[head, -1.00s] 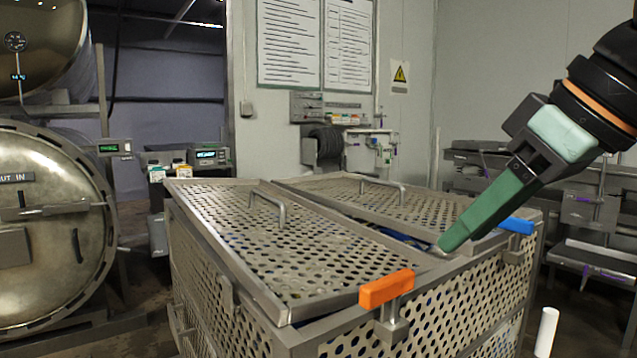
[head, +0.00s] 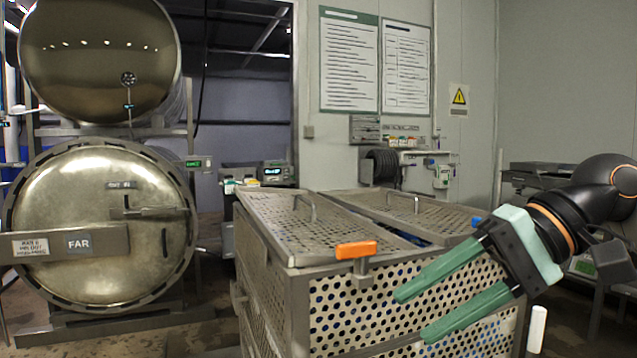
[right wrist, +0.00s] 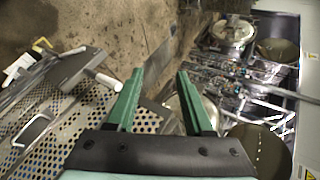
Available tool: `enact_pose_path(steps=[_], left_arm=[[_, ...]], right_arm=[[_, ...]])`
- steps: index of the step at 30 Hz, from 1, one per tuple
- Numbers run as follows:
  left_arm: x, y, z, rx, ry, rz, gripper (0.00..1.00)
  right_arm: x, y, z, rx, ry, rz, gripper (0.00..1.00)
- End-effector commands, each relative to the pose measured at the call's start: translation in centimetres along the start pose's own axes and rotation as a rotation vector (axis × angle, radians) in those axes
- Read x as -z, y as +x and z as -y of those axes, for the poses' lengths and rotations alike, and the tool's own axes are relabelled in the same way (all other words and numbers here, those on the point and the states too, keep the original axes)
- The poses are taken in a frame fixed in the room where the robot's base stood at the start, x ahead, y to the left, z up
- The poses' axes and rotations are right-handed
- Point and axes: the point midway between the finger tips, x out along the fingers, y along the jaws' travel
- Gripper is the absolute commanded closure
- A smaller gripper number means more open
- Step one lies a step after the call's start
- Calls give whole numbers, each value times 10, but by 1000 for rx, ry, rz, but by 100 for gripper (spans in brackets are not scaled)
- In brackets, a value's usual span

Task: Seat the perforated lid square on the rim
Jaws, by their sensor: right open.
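Two perforated metal panels with bar handles lie on top of the perforated basket (head: 300,310) in the head view: a left panel (head: 285,232) and a right panel (head: 432,219). A dark gap with some blue inside shows between them near the front edge. I cannot tell whether either panel sits flush on the rim. My right gripper (head: 413,316) is open and empty, its green fingers in front of the basket's right front side, below the rim. In the right wrist view the open fingers (right wrist: 160,75) have the basket at lower left. My left gripper is not in view.
An orange clamp (head: 356,250) stands on the basket's front rim; a blue one (head: 476,221) is partly hidden behind my right gripper. A white post (head: 537,328) stands at the basket's right. The round autoclave door (head: 100,225) is at left. Floor separates it from the basket.

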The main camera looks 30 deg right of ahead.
Motion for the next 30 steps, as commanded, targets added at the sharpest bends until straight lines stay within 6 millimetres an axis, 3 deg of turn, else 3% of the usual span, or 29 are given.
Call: enact_pose_path(steps=[1, 5, 8, 11, 14, 15, 17, 18, 20, 24, 27, 30], left_arm=[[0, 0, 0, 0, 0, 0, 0], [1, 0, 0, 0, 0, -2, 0], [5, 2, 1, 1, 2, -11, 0], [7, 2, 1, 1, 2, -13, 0], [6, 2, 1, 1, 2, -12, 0], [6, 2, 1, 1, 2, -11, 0], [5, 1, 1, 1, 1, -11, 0], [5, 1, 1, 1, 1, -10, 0], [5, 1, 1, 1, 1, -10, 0], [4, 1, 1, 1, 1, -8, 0], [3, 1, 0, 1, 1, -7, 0], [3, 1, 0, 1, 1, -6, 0]], right_arm=[[10, 19, -2, 110, 187, 98, 48], [41, 58, -6, 372, 741, 343, 48], [73, 86, -24, 546, 1216, 541, 48], [108, 117, -62, 700, 1713, 738, 48], [135, 156, -120, 845, 2222, 935, 48], [142, 174, -148, 905, 2425, 1012, 48], [144, 200, -191, 989, 2704, 1120, 48], [142, 218, -220, -956, -2629, -1083, 48], [132, 244, -261, -868, -2386, -980, 48], [84, 304, -348, -714, -1861, -761, 48], [38, 339, -394, -638, -1540, -631, 48], [-6, 365, -423, -587, -1290, -531, 48]])
